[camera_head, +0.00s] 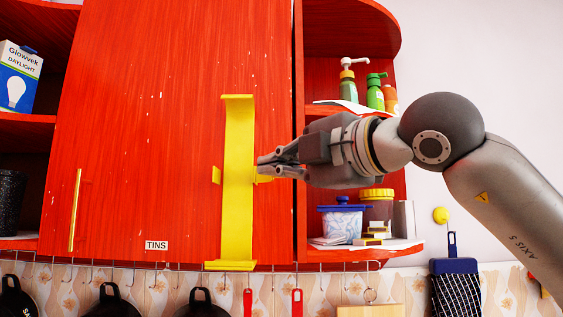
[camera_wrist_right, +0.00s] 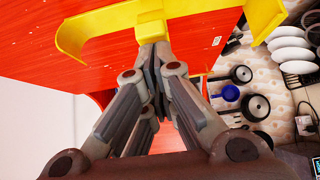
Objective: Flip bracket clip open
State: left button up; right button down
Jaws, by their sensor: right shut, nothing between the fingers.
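The yellow bracket (camera_head: 238,180) stands upright against the red cabinet door, with a lip at its top and bottom. In the right wrist view the shut fingertips (camera_wrist_right: 154,55) meet a yellow block (camera_wrist_right: 151,31) beside the bracket (camera_wrist_right: 95,20). Whether they touch it I cannot tell. My left gripper is out of view.
Open shelves right of the door hold pump bottles (camera_head: 375,92) above and a blue-lidded tub (camera_head: 342,218) below, close under my right arm. Pans (camera_head: 113,301) hang from a rail (camera_head: 190,268) under the cabinet. A yellow handle (camera_head: 75,210) is on the door's left.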

jog(key=d, duration=0.1)
jog(key=w+d+n+g+y, duration=0.1)
jog(key=d, duration=0.1)
jog(key=shift+w+n+g+y+b, duration=0.25)
jog(key=shift+n+g+y+b, duration=0.05)
jog(key=shift+g+y+b, duration=0.1)
jog(key=shift+a, duration=0.1)
